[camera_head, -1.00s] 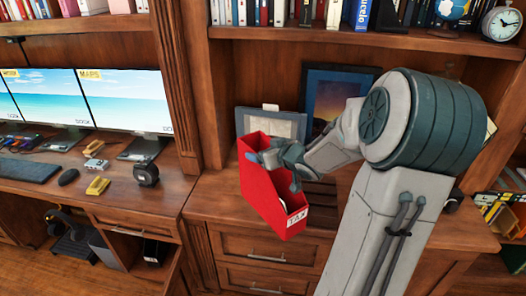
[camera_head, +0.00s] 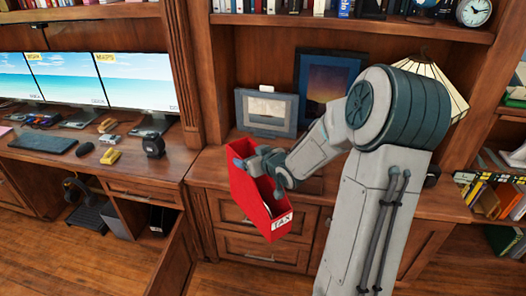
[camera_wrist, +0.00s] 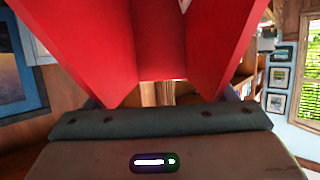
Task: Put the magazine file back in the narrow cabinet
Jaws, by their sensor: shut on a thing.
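The red magazine file (camera_head: 262,203), labelled "TAX", is held in the air in front of the drawers, tilted with its label end low. It also fills the upper middle of the wrist view (camera_wrist: 165,45). My gripper (camera_head: 264,168) is shut on the file's upper part; the fingertips are partly hidden. A narrow open compartment (camera_head: 128,203) is under the desk's right end, left of the file, with a dark item inside. Its wooden door (camera_head: 172,252) seems to stand open. I cannot tell for sure that this is the narrow cabinet.
The desk (camera_head: 95,165) holds monitors, a keyboard (camera_head: 42,145) and small items. Framed pictures (camera_head: 266,110) stand on the counter behind the file. A lampshade (camera_head: 432,78) is behind my arm. Free wood floor (camera_head: 110,262) shows at lower left.

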